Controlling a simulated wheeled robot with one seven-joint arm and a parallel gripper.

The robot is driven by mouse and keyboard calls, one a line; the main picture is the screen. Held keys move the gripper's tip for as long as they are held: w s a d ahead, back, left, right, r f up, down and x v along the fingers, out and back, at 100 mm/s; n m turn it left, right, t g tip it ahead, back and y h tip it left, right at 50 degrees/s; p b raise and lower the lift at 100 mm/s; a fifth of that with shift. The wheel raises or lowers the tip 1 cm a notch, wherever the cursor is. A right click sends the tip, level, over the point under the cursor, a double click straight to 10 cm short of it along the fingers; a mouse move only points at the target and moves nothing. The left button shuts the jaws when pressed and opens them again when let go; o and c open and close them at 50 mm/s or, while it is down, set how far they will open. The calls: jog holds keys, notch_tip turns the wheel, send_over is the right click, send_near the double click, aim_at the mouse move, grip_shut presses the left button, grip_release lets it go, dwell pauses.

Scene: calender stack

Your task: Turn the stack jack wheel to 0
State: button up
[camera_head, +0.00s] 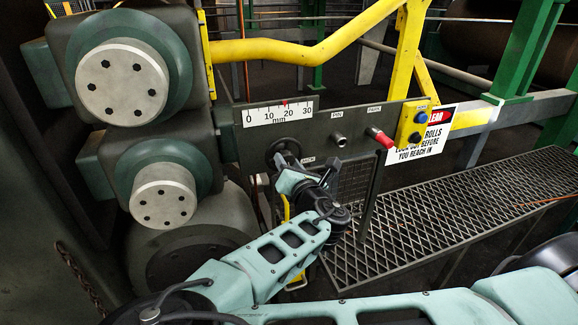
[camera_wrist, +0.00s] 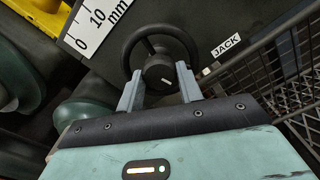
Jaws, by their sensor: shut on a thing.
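The jack wheel (camera_head: 284,142) is a small black handwheel on the dark panel, below the scale. In the wrist view the wheel (camera_wrist: 158,70) shows its rim, its hub and a small pale mark on the hub. My gripper (camera_wrist: 160,72) is shut on the wheel, with one grey finger on each side of the hub at its lower part. In the head view my gripper (camera_head: 289,166) covers the lower part of the wheel. The white mm scale (camera_head: 277,112) runs from 0 to 30, and its red pointer (camera_head: 285,102) stands close to 20.
A JACK label (camera_wrist: 226,45) is right of the wheel. Large rolls (camera_head: 122,82) stand left. A yellow rail (camera_head: 300,52) passes above, and a mesh guard is close by.

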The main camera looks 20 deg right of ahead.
jog(key=m, duration=0.5)
jog(key=shift+m+b, duration=0.3)
jog(key=shift+b, duration=0.05)
jog(key=m+b, duration=0.1)
jog(key=m, duration=0.5)
jog(key=m+b, duration=0.2)
jog(key=m, duration=0.4)
jog(key=shift+m, duration=0.4)
jog(key=m+b, duration=0.4)
jog(key=m, duration=0.1)
jog(key=m+b, duration=0.5)
jog(key=shift+f+m, duration=0.1)
jog(key=shift+m, duration=0.3)
jog(key=m+b, duration=0.6)
jog(key=b, duration=0.2)
jog(key=shift+d+f, duration=0.1)
jog(key=n+b, duration=1.9)
jog(key=b, duration=2.7)
jog(key=m+b, duration=0.2)
jog(key=m, duration=0.1)
jog(key=m+b, duration=0.2)
jog(key=shift+r, duration=0.25)
